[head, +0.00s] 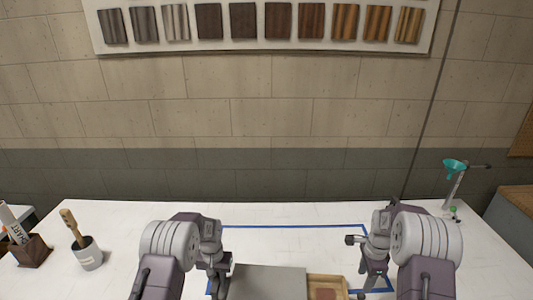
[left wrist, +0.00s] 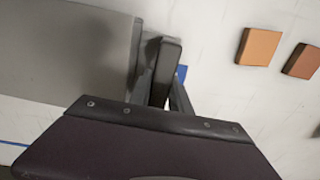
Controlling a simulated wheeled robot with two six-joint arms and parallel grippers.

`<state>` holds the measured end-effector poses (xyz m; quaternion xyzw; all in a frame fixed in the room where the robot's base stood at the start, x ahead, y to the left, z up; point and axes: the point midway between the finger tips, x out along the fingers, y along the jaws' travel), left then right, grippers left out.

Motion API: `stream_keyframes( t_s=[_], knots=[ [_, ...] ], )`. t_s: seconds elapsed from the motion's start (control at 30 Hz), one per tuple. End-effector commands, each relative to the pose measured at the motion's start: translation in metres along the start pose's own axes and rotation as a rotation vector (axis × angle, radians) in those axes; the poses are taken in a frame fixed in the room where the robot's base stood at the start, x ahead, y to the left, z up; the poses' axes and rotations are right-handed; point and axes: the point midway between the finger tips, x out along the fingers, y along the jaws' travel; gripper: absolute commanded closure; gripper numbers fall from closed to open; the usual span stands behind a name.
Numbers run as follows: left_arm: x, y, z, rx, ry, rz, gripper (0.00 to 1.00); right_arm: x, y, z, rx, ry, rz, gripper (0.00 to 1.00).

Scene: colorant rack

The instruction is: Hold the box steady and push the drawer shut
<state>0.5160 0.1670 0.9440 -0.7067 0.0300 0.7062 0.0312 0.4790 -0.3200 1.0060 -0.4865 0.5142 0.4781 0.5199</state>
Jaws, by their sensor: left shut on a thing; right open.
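The grey-topped box (head: 268,282) sits at the front middle of the white table, cut off by the bottom edge in the head view. Its pale wooden drawer (head: 341,283) sticks out on the right side, with a reddish-brown piece inside. My left gripper (head: 222,284) is at the box's left side, shut on it. In the left wrist view the grey box (left wrist: 65,50) lies against the dark fingers (left wrist: 160,75); the exact contact is partly hidden. My right gripper (head: 368,275) is open, just right of the drawer and apart from it.
Blue tape (head: 295,226) outlines an area around the box. A cup with a brush (head: 88,255) and a dark holder (head: 30,250) stand at left. A stand with a teal funnel (head: 454,167) is at back right. The left wrist view shows orange (left wrist: 258,47) and brown (left wrist: 302,62) tiles.

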Motion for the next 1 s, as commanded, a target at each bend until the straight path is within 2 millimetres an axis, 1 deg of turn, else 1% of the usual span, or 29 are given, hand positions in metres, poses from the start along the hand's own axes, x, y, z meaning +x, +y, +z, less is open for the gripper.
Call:
stream_keyframes(
  t_s=[0.03,0.13,0.23,0.33,0.47,0.7,0.8,0.9,1.0],
  knots=[
    [0.001,0.001,0.001,0.001,-0.003,0.001,1.0,0.005,0.004,-0.003,0.009,-0.003,0.012,0.53],
    [0.001,0.0,0.001,0.001,-0.003,0.0,1.0,0.008,0.006,-0.008,0.02,-0.004,0.017,0.53],
    [0.001,0.0,0.001,0.001,-0.004,0.0,1.0,0.009,0.006,-0.008,0.021,-0.004,0.017,0.53],
    [0.001,0.0,0.001,0.002,-0.004,0.0,1.0,0.016,0.007,-0.008,0.02,-0.005,0.019,0.53],
    [0.001,0.0,0.001,0.002,-0.004,0.0,1.0,0.037,0.008,-0.007,0.019,-0.005,0.019,0.53],
    [0.001,0.0,0.002,0.002,-0.005,0.0,1.0,0.08,0.008,-0.007,0.018,-0.005,0.018,0.53],
    [0.001,0.0,0.002,0.002,-0.005,0.0,1.0,0.093,0.008,-0.007,0.018,-0.005,0.018,0.53],
    [0.001,0.0,0.002,0.002,-0.005,-0.001,1.0,0.102,0.008,-0.007,0.018,-0.004,0.016,0.53],
    [0.001,0.0,0.002,0.002,-0.005,-0.001,1.0,0.107,0.008,-0.007,0.018,-0.004,0.015,0.53]
  ],
)
